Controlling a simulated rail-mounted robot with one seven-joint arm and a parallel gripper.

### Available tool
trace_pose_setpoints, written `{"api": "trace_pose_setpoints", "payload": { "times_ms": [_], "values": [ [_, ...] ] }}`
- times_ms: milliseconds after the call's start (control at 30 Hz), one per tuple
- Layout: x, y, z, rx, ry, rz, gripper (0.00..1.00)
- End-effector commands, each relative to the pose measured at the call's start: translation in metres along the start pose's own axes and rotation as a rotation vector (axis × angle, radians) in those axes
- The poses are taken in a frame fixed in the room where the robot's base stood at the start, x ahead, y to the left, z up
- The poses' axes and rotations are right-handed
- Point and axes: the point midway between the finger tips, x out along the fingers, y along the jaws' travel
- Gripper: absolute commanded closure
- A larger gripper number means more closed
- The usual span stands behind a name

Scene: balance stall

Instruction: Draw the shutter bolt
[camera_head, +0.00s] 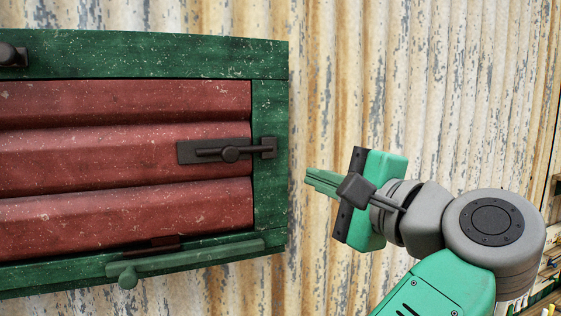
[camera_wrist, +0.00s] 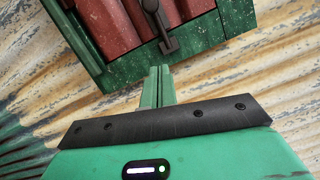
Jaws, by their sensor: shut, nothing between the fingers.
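The dark shutter bolt (camera_head: 230,153) lies level on a plate near the right edge of the red shutter (camera_head: 110,160). Its right end reaches the dark keeper (camera_head: 267,147) on the green frame (camera_head: 269,200), so the bolt spans the gap between shutter and frame. The bolt also shows at the top of the wrist view (camera_wrist: 151,7), with the keeper (camera_wrist: 169,44) below it. My gripper (camera_head: 308,178) is shut and empty, to the right of the frame and slightly below the bolt. Its fingers (camera_wrist: 157,72) point toward the keeper in the wrist view and appear apart from it.
The corrugated wall (camera_head: 420,80) is bare around my gripper. A shelf with small items (camera_head: 545,290) shows at the lower right.

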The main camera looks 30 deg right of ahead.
Motion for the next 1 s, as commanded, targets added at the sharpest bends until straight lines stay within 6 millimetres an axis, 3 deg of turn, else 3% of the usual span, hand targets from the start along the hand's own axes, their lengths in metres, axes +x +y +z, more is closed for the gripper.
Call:
{"api": "trace_pose_setpoints", "payload": {
  "times_ms": [367, 833, 1000],
  "values": [
    [0.006, -0.002, 0.001, 0.002, -0.002, 0.002, 1.0],
    [0.101, -0.004, 0.002, 0.002, -0.002, 0.002, 1.0],
    [0.108, -0.003, 0.027, 0.0, -0.001, 0.0, 1.0]
  ]
}}
